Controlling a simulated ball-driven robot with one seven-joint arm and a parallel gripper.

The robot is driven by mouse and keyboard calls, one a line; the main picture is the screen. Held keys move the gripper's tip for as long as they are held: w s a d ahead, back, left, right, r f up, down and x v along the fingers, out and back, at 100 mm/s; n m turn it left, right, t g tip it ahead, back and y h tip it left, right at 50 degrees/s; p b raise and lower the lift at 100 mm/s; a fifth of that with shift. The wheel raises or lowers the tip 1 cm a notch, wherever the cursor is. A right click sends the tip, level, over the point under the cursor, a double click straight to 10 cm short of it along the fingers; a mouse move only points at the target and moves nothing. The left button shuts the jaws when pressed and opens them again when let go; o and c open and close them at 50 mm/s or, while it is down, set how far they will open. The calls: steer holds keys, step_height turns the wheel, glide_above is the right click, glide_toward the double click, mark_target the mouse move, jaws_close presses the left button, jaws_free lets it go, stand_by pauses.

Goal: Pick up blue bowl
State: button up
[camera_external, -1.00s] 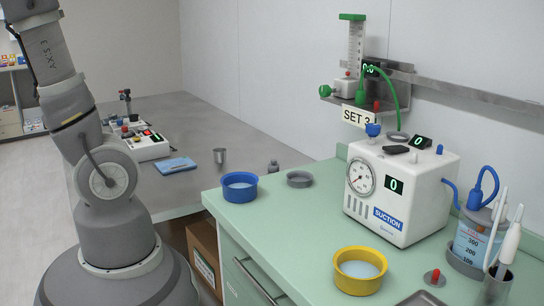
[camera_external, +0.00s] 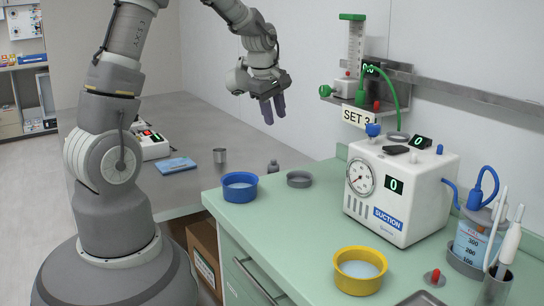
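The blue bowl (camera_external: 240,187) stands upright on the green counter (camera_external: 290,222), near its left edge, with something pale inside. My gripper (camera_external: 274,109) hangs in the air above and behind the bowl, a little to its right in the picture.
A grey dish (camera_external: 299,179) sits right of the blue bowl. A yellow bowl (camera_external: 360,271) stands at the counter's front. The suction unit (camera_external: 402,195) stands at the right. A metal cup (camera_external: 219,155) and blue packet (camera_external: 176,165) are on the grey table.

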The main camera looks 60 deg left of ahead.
mark_target(246, 175)
steer(key=s+f+n+g, duration=0.1)
steer(key=s+f, duration=0.1)
steer(key=f, duration=0.1)
steer(key=s+a+f+n+g, duration=0.1)
steer(key=s+f+n, duration=0.1)
steer(key=f, duration=0.2)
steer(key=s+f+n+g+h, duration=0.1)
steer(key=s+f+n, duration=0.1)
steer(key=s+f, duration=0.1)
steer(key=shift+s+a+f, duration=0.1)
steer(key=shift+a+f, duration=0.3)
steer(key=shift+f, duration=0.05)
steer(key=shift+n, duration=0.3)
steer(key=f+b, duration=0.1)
steer(key=f, duration=0.2)
steer(key=f+b, duration=0.2)
steer(key=f, duration=0.2)
steer(key=shift+s+a+f, duration=0.2)
steer(key=shift+f, duration=0.05)
steer(key=shift+r, duration=0.1)
jaws_close()
